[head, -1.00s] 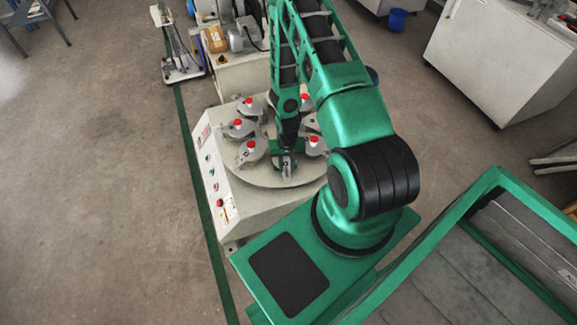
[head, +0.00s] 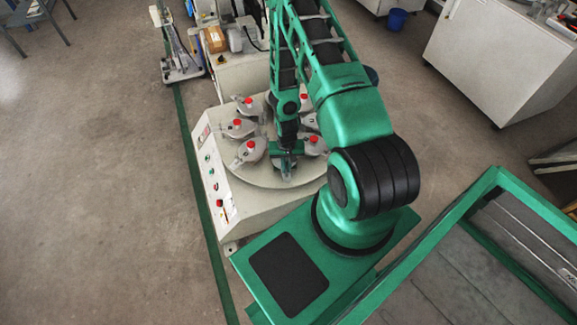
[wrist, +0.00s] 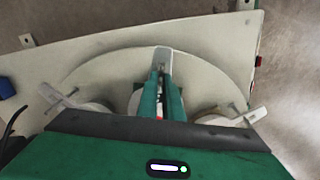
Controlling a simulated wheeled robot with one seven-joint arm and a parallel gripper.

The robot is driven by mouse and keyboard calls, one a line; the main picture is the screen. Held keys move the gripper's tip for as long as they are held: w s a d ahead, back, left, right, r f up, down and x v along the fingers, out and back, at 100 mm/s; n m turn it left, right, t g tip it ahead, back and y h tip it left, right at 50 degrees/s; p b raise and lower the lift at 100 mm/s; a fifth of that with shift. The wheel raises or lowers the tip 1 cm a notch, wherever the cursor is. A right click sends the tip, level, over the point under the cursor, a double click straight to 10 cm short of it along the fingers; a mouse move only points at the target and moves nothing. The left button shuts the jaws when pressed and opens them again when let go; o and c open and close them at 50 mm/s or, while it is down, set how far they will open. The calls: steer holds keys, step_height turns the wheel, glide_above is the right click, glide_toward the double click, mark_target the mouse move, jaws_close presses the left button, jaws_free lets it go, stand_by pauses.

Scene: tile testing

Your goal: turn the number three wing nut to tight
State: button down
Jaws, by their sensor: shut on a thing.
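A round grey turntable (head: 262,176) carries several grey clamp-like stations with red-topped nuts in a ring. Red tops show at the front left (head: 250,145), left (head: 237,122), back left (head: 248,101) and right (head: 313,139). My gripper (wrist: 160,100) points down at the turntable's near side. Its two green fingers are shut on a wing nut, of which only a bit of red (wrist: 159,117) shows between them. The rest of that nut is hidden by the fingers. I cannot read any number, nor tell how tight the nut is.
The turntable sits on a pale machine body (head: 222,180) with buttons on its left face. Neighbouring stations stand close on both sides of my gripper. A green-framed bin (head: 480,190) is at the right. Open floor lies to the left.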

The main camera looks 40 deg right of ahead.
steer(key=m, duration=0.4)
steer(key=shift+s+d, duration=0.2)
steer(key=shift+s, duration=0.15)
steer(key=m, duration=0.4)
steer(key=shift+s+m, duration=0.15)
steer(key=shift+m, duration=0.15)
steer(key=m, duration=0.4)
steer(key=shift+s+m, duration=0.1)
steer(key=shift+m, duration=0.2)
steer(key=m, duration=0.4)
steer(key=shift+s+f, duration=0.1)
steer(key=shift+a+m, duration=0.1)
steer(key=shift+m, duration=0.2)
steer(key=c, duration=1.9)
jaws_free()
steer(key=shift+w, duration=0.25)
